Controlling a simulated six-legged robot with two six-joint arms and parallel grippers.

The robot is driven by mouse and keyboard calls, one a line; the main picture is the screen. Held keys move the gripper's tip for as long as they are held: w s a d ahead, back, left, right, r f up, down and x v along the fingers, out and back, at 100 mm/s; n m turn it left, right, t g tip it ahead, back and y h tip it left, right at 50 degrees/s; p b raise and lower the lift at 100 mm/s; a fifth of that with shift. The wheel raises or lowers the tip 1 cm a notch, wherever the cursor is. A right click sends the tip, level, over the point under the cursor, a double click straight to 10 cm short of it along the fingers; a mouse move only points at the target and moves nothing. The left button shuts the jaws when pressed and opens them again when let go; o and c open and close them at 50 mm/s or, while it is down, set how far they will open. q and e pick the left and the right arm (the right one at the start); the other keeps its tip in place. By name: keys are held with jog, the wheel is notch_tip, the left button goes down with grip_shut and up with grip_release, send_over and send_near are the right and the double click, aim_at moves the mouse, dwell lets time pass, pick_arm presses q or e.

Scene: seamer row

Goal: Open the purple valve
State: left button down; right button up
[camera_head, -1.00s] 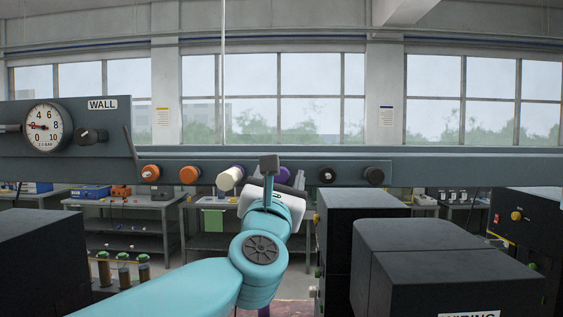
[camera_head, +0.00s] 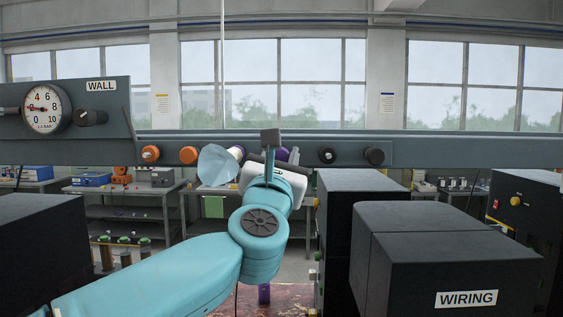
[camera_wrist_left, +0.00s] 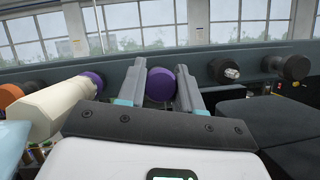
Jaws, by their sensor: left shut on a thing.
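The purple valve knob (camera_head: 283,154) sits on the grey rail, mostly hidden behind my left gripper (camera_head: 271,150) in the head view. In the left wrist view the round purple knob (camera_wrist_left: 160,84) lies between the two grey fingers of my left gripper (camera_wrist_left: 161,76), which is shut on it. Left of it, a cream cylinder (camera_wrist_left: 50,108) with a purple collar (camera_wrist_left: 93,78) sticks out from the rail. A pale blue, cone-like shape (camera_head: 216,165) covers the cylinder's end in the head view. My right gripper is not in view.
Two orange knobs (camera_head: 189,155) sit farther left on the rail and two black knobs (camera_head: 375,156) to the right. A gauge (camera_head: 45,106) is mounted at the far left. Dark boxes, one marked WIRING (camera_head: 466,299), stand close at the right.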

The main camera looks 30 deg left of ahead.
pick_arm(q)
jog(key=c, duration=0.8)
grip_release()
jog(key=shift+o, duration=0.2)
jog(key=b+v, duration=0.6)
jog(key=v, duration=1)
jog(key=shift+s+b, duration=0.2)
jog(key=shift+b, duration=0.15)
jog(key=shift+w, duration=0.1)
